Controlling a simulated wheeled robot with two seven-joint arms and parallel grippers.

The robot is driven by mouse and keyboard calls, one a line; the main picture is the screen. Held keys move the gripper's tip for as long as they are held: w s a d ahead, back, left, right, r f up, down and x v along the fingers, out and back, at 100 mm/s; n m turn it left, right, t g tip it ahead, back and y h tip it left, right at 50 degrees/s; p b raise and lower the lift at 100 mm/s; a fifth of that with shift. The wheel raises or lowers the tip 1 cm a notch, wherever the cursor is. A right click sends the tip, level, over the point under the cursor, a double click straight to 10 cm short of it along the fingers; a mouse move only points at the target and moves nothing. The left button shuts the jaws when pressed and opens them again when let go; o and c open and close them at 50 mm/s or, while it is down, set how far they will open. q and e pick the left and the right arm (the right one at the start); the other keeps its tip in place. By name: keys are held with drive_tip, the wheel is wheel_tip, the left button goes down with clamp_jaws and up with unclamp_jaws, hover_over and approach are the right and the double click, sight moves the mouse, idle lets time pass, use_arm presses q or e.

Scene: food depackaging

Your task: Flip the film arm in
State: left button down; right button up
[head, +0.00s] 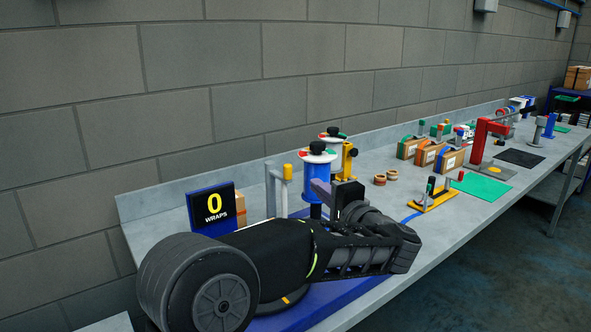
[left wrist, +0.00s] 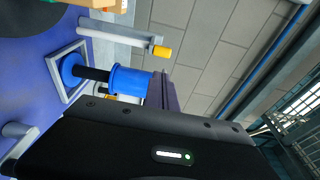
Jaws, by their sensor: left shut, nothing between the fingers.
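A grey arm with a yellow end (head: 287,173), which looks like the film arm, stands behind my left arm in the head view. In the left wrist view the grey bar (left wrist: 115,36) with its yellow end lies above the blue spool post (left wrist: 130,82). My left gripper (head: 322,190) is shut and empty, its fingers close to the blue post (head: 315,211). The fingers (left wrist: 161,90) also show beside the spool in the left wrist view. Whether they touch it I cannot tell. My left arm hides much of the station's base. My right gripper is out of view.
A blue counter sign (head: 213,207) reads 0 WRAPS, with a cardboard box (head: 240,208) behind it. White dispensers (head: 318,157) with black knobs stand behind the gripper. A yellow-based tool (head: 432,200), tape rolls (head: 380,179) and a red press (head: 478,145) stand farther right.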

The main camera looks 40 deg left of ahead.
use_arm(q)
drive_tip(key=p+x, duration=0.2)
drive_tip(key=x, duration=0.8)
drive_tip(key=shift+p, duration=0.35)
drive_tip(key=shift+s, duration=0.15)
